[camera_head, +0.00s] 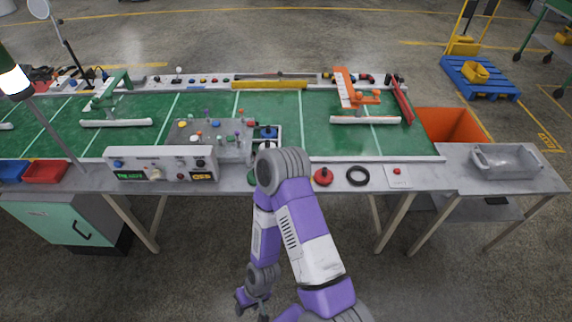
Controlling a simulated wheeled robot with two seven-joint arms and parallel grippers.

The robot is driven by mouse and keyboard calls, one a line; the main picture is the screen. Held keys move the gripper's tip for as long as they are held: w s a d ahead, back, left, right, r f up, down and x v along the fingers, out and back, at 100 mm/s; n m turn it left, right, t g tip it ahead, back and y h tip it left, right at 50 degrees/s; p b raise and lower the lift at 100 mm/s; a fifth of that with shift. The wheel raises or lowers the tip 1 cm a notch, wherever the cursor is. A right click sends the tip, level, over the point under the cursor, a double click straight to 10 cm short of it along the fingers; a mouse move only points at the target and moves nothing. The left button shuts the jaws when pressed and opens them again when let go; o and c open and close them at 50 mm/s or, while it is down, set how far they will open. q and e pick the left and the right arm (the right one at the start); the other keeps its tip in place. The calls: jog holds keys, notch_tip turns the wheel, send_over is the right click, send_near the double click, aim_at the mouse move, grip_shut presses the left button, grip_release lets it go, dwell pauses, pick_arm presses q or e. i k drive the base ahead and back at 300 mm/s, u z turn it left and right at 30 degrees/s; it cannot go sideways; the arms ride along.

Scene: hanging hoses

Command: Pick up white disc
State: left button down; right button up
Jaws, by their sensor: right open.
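My right gripper (251,306) is open and hangs low at the bottom middle, in front of the table and below its top. It appears empty and well apart from the things on the table. A small pale round piece (196,138) sits on the grey peg board (213,128), left of my arm; it may be the white disc, but it is too small to tell. My raised right arm hides part of the table's front edge. My left gripper is not in view.
A control box (160,172) stands at the front edge. A red knob (323,177) and black ring (358,176) lie right of my arm. A grey bin (505,162) stands far right. The green mat (315,142) has free room right of the peg board.

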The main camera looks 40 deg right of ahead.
aim_at(267, 144)
jog(key=u, duration=0.55)
jog(key=k, duration=0.1)
jog(key=z, duration=1.4)
